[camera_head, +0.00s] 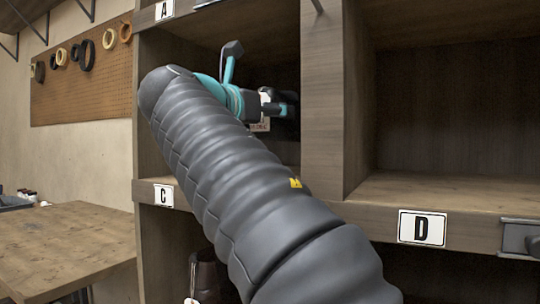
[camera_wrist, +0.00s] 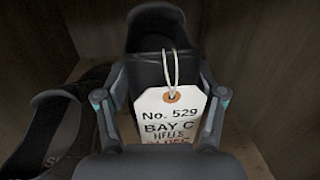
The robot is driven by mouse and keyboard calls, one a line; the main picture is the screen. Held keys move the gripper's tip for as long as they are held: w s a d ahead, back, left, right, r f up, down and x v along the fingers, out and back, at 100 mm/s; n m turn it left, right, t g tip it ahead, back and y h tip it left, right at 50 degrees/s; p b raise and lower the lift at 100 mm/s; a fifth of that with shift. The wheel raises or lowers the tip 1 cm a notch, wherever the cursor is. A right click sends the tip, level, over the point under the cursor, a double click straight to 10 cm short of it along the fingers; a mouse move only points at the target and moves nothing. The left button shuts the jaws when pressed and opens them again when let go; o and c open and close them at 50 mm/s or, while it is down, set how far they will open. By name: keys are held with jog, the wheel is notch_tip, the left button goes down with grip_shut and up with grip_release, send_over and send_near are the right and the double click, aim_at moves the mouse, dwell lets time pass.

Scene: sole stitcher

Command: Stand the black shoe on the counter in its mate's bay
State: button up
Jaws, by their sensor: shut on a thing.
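My gripper (camera_head: 272,104) is inside the shelf bay above the label C (camera_head: 164,194) in the head view. In the wrist view its two fingers (camera_wrist: 162,84) are shut on a black shoe (camera_wrist: 155,28), one on each side. A cream tag (camera_wrist: 168,115) hangs from the shoe on a string and reads "No. 529, BAY C". A second dark shoe (camera_wrist: 60,125) stands to the left in the same bay, close beside the held one. The held shoe's sole is hidden, so I cannot tell whether it touches the bay floor.
A wooden upright (camera_head: 322,100) separates this bay from the empty bay with the label D (camera_head: 422,228) on its front edge. A dark boot (camera_head: 205,278) stands in the compartment below. A wooden table (camera_head: 65,240) is at the left. A pegboard (camera_head: 80,75) hangs behind it.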

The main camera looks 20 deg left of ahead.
jog(key=shift+f+b, duration=0.65)
jog(key=shift+f, duration=3.1)
jog(key=o, duration=1.7)
jog(key=s, duration=0.4)
jog(key=s+a, duration=0.1)
jog(key=s, duration=0.3)
jog(key=s+a, duration=0.1)
jog(key=s, duration=0.3)
jog(key=shift+a, duration=0.1)
jog(key=shift+w, duration=0.1)
